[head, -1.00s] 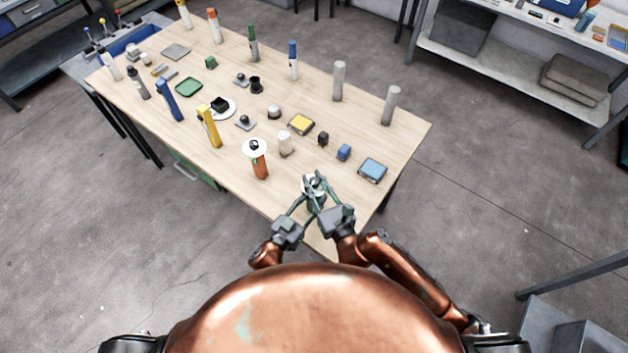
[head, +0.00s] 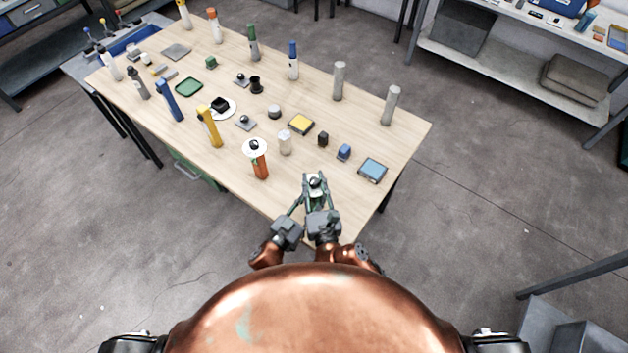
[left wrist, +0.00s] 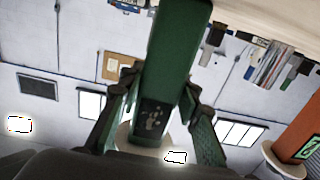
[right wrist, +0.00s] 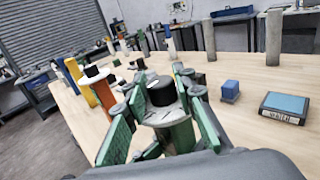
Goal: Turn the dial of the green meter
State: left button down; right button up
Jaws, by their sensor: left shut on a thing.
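The green meter (head: 308,196) is held up over the near edge of the table, below the orange meter in the head view. It has a pale disc and a black dial knob (right wrist: 162,91) at one end. My left gripper (left wrist: 158,112) is shut on the meter's green body (left wrist: 180,45), one finger on each side. My right gripper (right wrist: 161,98) is open, with its fingers spread on either side of the knob. The right wrist view shows the knob and disc between them. Whether a finger touches the knob I cannot tell.
The orange meter (head: 261,167) with a white disc stands just beyond the grippers. A white cylinder (head: 285,144), a blue block (head: 344,152) and a blue-topped box (head: 372,170) are nearby. Several coloured posts stand farther back. The table's near right corner is bare.

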jog(key=o, duration=0.3)
jog(key=s, duration=0.4)
jog(key=s+d, duration=0.1)
jog(key=s, duration=0.3)
jog(key=s+d, duration=0.1)
jog(key=s, duration=0.3)
jog(key=shift+d, duration=0.1)
jog(key=shift+w, duration=0.1)
pick_arm(q)
jog(key=c, duration=1.4)
grip_release()
jog(key=shift+o, duration=0.2)
jog(key=v, duration=1.2)
